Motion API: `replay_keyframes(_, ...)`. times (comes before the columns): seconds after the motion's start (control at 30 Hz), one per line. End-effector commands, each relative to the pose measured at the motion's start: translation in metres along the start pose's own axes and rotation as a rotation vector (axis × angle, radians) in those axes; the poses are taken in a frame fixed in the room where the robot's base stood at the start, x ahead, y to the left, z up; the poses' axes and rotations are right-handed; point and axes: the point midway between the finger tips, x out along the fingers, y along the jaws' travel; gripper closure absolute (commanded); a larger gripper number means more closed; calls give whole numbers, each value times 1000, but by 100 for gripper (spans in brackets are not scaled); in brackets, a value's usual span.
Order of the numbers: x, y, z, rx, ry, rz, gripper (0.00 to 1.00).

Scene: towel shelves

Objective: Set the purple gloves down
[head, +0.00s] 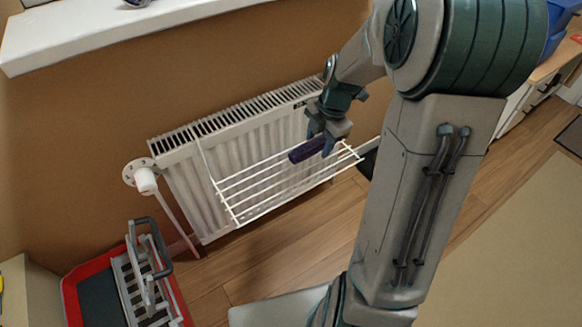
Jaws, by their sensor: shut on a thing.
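The purple gloves (307,149) show as a small dark purple bundle in the middle of the head view. My gripper (325,137) is shut on them and points downward. The gloves are over the right part of a white wire drying rack (232,213) that hangs on the front of a white radiator (185,185). I cannot tell whether the gloves touch the rack's bars. The gripper's fingers hide part of the gloves.
A white windowsill (60,38) juts out above the radiator. A pipe with a white valve (146,180) stands at the radiator's left. A red and grey object with a handle (75,288) is on the floor at lower left. The rack's left bars are bare.

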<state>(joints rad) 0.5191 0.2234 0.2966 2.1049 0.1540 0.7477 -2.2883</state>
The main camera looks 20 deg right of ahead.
Motion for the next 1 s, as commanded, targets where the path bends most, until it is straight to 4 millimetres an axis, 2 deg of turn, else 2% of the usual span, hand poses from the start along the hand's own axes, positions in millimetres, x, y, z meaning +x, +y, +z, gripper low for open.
replay_keyframes(0.03,14,5,-10,-7,2,-1,78)
replay_keyframes(0.1,26,12,-22,-5,2,0,78)
replay_keyframes(0.33,48,26,-47,0,0,0,78)
replay_keyframes(0.47,53,28,-50,2,0,0,78)
replay_keyframes(0.73,89,22,-46,3,1,-1,78)
replay_keyframes(1.0,89,22,-46,3,-1,1,78)
